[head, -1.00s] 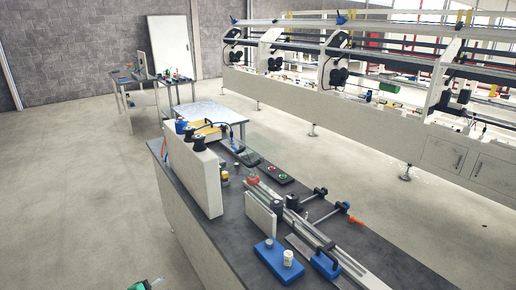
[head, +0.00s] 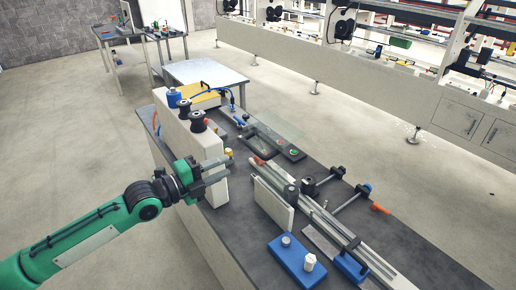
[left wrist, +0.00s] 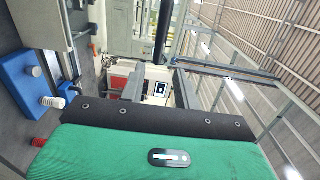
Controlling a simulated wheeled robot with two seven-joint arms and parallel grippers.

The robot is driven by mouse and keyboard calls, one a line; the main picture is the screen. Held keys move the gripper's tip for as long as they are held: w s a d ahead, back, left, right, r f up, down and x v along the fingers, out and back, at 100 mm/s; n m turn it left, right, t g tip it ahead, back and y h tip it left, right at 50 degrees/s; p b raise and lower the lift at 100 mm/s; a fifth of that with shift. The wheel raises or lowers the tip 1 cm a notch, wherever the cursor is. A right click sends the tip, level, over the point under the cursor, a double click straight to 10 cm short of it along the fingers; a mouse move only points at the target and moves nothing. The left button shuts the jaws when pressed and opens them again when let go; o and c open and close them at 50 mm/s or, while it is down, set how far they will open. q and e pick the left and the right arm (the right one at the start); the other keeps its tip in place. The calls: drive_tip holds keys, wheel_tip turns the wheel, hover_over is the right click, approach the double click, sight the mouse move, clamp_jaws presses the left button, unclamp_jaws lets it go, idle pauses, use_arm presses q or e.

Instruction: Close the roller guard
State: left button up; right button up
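A clear, see-through panel (head: 283,123), which looks like the roller guard, stands raised at the far part of the dark bench. Below it lies a dark frame (head: 258,147). My left gripper (head: 222,170), on a green arm, is beside the white upright block on the bench's left side, nearer to me than the panel and apart from it. In the left wrist view its two grey fingers (left wrist: 156,84) are spread with a gap and nothing held between them. My right gripper is not in view.
Black spools (head: 197,120) sit on the white block (head: 212,150). A control box with red and green buttons (head: 292,151) lies right of the dark frame. A rail (head: 325,220), a white plate (head: 273,203) and a blue block (head: 296,262) take up the near bench. Floor left is clear.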

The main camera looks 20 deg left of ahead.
use_arm(q)
drive_tip(key=p, duration=0.2)
approach(257, 150)
drive_tip(key=x, duration=0.3)
drive_tip(key=p+x, duration=0.1)
drive_tip(key=x, duration=0.1)
drive_tip(key=p+x, duration=0.1)
drive_tip(key=x, duration=0.1)
drive_tip(key=p+x, duration=0.1)
drive_tip(key=x, duration=0.1)
drive_tip(key=shift+w+d+f, duration=0.15)
drive_tip(key=shift+w+f, duration=0.05)
drive_tip(key=shift+f, duration=0.1)
drive_tip(key=shift+w+d+f, duration=0.1)
drive_tip(key=shift+w+d, duration=0.1)
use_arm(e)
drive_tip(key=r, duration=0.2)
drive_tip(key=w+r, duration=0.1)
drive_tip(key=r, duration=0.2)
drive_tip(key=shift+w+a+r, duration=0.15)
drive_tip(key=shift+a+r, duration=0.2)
use_arm(q)
drive_tip(key=shift+c, duration=0.2)
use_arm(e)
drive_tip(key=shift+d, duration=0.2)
use_arm(q)
clamp_jaws()
